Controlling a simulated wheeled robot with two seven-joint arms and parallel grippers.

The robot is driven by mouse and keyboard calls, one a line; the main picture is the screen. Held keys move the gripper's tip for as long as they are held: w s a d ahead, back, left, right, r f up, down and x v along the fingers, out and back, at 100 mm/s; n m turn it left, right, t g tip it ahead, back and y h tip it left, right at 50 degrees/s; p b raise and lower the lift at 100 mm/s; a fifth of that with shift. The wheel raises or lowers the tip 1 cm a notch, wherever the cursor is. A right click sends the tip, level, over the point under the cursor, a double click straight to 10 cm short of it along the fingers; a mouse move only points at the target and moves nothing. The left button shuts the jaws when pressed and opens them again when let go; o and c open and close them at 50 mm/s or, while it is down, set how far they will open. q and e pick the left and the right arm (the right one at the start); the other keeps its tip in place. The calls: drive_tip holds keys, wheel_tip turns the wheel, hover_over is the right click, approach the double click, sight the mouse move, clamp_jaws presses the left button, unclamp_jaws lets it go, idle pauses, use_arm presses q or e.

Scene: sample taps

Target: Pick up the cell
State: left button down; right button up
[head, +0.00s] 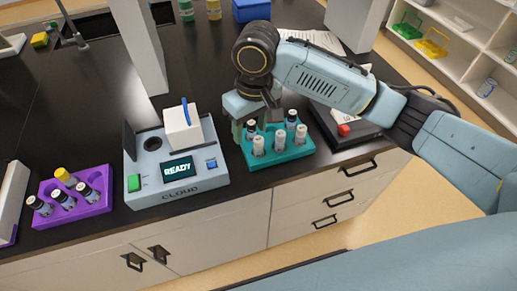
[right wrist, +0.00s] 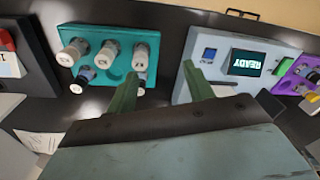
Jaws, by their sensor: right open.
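The teal rack (head: 283,160) holds several small cells with pale or white caps. Three stand in its front row, such as the left one (head: 258,147); two dark-bodied ones stand behind, including the back left one (head: 251,128). I cannot tell which cell is meant. My right gripper (head: 246,132) is open and empty, pointing down at the rack's left end. In the right wrist view its two green fingers (right wrist: 160,85) are apart. One finger is close to the back cell (right wrist: 136,84); touching cannot be told. The rack (right wrist: 111,72) also shows there. My left gripper is out of view.
The grey CLOUD meter (head: 180,185) stands left of the rack, screen reading READY, with an open round well and a white block with a blue handle. A purple rack (head: 95,207) with several vials is further left. A dark device with a red button (head: 343,130) stands right.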

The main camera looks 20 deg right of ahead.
sight(259, 139)
wheel_tip(259, 139, up, 3)
drive_tip(key=w+d+m+h, duration=0.1)
drive_tip(key=w+d, duration=0.1)
drive_tip(key=d, duration=0.1)
drive_tip(key=f, duration=0.9)
drive_tip(key=f+b, duration=0.1)
drive_tip(key=f, duration=0.3)
drive_tip(key=shift+a+f, duration=0.2)
drive_tip(key=shift+a, duration=0.05)
drive_tip(key=c, duration=0.9)
